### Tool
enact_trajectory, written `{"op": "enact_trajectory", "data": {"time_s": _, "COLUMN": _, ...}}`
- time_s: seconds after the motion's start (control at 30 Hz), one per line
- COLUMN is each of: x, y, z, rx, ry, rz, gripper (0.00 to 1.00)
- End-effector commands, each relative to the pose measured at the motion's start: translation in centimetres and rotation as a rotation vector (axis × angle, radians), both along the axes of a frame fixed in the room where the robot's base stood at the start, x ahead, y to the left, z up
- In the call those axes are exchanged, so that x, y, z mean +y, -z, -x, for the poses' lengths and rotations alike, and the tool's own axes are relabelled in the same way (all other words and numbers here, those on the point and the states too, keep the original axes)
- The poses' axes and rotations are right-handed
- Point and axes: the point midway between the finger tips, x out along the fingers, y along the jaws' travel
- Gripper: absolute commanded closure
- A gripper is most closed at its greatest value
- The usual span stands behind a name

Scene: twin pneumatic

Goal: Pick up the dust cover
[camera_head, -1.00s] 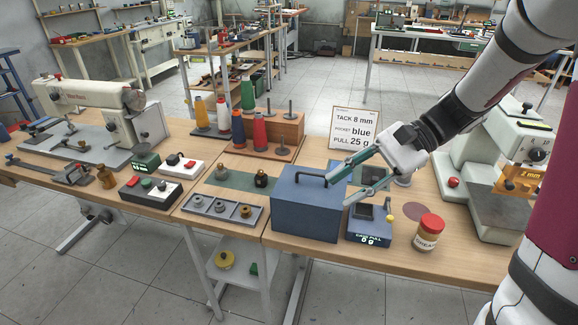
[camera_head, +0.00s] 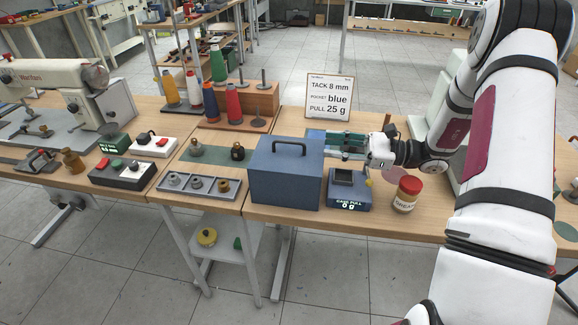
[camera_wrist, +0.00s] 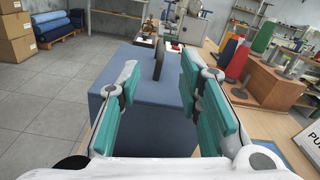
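The dust cover is a blue-grey box (camera_head: 285,180) with a dark handle (camera_head: 290,143) on top, standing on the wooden bench. In the wrist view the box (camera_wrist: 150,125) lies ahead of my gripper, and its handle (camera_wrist: 159,58) rises beyond the fingertips, seen nearly end-on. My gripper (camera_head: 322,145) is just right of the box in the head view, at about the height of its top. In the wrist view my gripper (camera_wrist: 157,88) has its two teal-padded fingers spread with nothing between them. What is under the box is hidden.
A gauge reading 0 g (camera_head: 350,189) and a red-lidded grease jar (camera_head: 407,194) stand right of the box. A sign (camera_head: 331,97) stands behind. A tray of bobbins (camera_head: 199,186) lies left, with thread cones (camera_head: 210,102) farther back.

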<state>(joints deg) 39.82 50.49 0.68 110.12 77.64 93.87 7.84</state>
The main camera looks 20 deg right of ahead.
Motion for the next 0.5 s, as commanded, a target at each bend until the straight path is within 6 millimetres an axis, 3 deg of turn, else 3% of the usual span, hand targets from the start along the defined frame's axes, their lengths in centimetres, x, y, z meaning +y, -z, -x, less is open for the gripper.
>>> {"op": "enact_trajectory", "data": {"time_s": 0.13, "x": 2.3, "y": 0.0, "z": -1.1, "rx": 0.001, "ry": -0.002, "rz": -0.001, "gripper": 0.67}}
{"op": "enact_trajectory", "data": {"time_s": 0.5, "x": 5.2, "y": 0.3, "z": -2.6, "rx": 0.000, "ry": -0.004, "rz": 0.001, "gripper": 0.67}}
